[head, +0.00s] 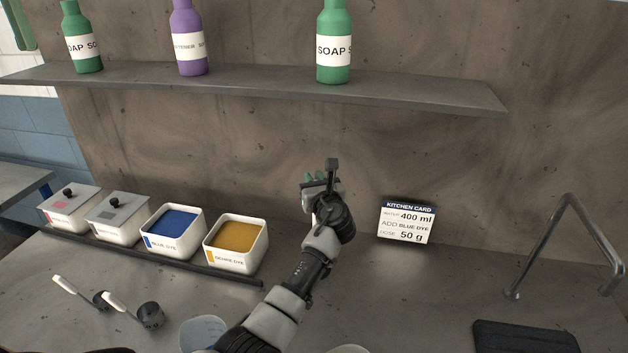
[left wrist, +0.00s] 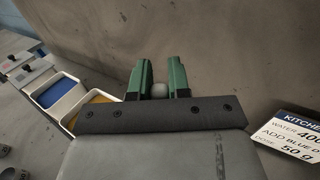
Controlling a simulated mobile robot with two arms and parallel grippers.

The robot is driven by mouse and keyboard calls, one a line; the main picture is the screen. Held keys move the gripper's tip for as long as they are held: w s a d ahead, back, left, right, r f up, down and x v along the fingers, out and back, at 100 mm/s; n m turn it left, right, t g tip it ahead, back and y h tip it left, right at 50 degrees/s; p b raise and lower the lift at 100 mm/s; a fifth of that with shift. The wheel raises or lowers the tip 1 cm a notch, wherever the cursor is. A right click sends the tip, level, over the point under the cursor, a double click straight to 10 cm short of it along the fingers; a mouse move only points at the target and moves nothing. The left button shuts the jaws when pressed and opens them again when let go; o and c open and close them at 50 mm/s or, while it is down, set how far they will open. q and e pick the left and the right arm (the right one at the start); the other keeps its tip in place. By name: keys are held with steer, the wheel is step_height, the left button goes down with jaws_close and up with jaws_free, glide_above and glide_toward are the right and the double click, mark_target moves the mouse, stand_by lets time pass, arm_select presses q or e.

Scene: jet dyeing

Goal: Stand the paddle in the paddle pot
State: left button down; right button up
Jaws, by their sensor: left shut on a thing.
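My left gripper (head: 314,180) reaches up in the middle of the head view, in front of the back wall. I cannot make out the paddle pot in either view. My right gripper is not in view.
Blue dye (head: 174,224) and orange dye (head: 237,239) tubs stand left, beside two lidded tubs. Two scoops (head: 151,315) lie in front. A kitchen card (head: 406,221) is to the right. A shelf (head: 262,88) with bottles hangs above. A metal rail (head: 566,210) stands far right.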

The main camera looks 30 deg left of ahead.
arm_select(q)
step_height(320, 180, down, 3)
steer(key=shift+r+b, duration=0.1)
steer(key=shift+b, duration=0.55)
steer(key=c, duration=1)
jaws_free()
